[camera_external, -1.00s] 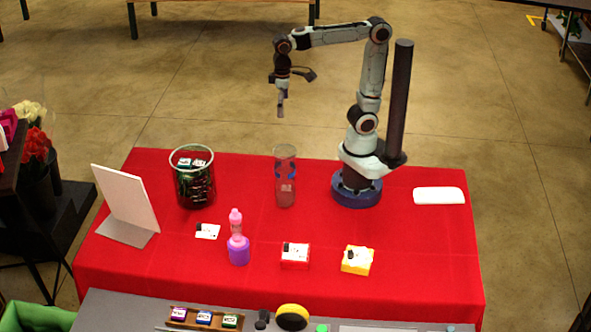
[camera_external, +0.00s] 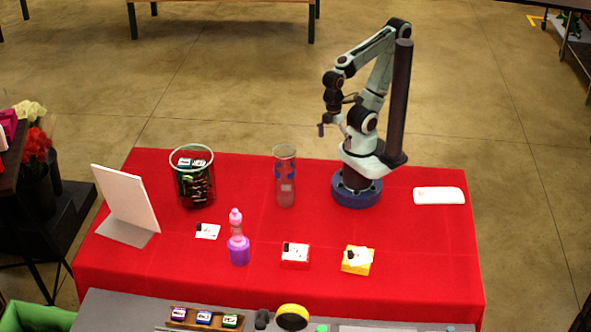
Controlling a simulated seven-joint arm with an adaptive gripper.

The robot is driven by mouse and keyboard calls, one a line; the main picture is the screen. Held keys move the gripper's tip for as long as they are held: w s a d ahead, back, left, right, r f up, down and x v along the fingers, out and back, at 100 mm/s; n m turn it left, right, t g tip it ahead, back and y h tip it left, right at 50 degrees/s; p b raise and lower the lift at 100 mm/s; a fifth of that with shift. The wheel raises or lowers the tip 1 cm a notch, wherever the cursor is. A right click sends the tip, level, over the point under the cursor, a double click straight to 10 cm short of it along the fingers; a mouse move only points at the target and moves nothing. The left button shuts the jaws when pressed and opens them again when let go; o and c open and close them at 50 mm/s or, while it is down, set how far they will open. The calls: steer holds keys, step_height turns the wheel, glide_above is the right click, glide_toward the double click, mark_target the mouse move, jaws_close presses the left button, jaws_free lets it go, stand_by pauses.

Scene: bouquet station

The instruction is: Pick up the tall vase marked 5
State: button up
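A tall clear vase (camera_external: 285,178) stands upright on the red table, left of my arm's base. It has blue marks on its side and a small pale label low down; I cannot read a number on it. My gripper (camera_external: 321,130) is up in the air behind the table's back edge, to the right of the vase's top in the picture and apart from it. It is small here and I cannot tell whether its fingers are open or shut. Nothing shows hanging from it.
On the red table (camera_external: 390,215) are a wide glass container (camera_external: 194,177), a white panel (camera_external: 127,198), a pink and purple bottle (camera_external: 238,248), a red box (camera_external: 295,257), a yellow box (camera_external: 357,261) and a white pad (camera_external: 439,195). A grey bench (camera_external: 130,310) runs along the front.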

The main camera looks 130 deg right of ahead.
steer(key=m+t+h, duration=0.1)
steer(key=m+t, duration=0.1)
steer(key=m, duration=2.7)
glide_toward(285, 161)
step_height(285, 161, down, 2)
steer(key=a, duration=0.3)
steer(key=d+f+m, duration=0.1)
steer(key=d+f, duration=0.1)
steer(key=f, duration=0.1)
steer(key=d+f+m+g, duration=0.1)
steer(key=f, duration=0.2)
steer(key=d+f+m, duration=0.1)
steer(key=d+f, duration=0.1)
steer(key=f, duration=0.1)
steer(key=shift+s+d+f+g, duration=0.1)
steer(key=shift+s+d+g, duration=0.15)
steer(key=shift+d+g, duration=0.1)
steer(key=shift+f, duration=0.45)
steer(key=c, duration=1.2)
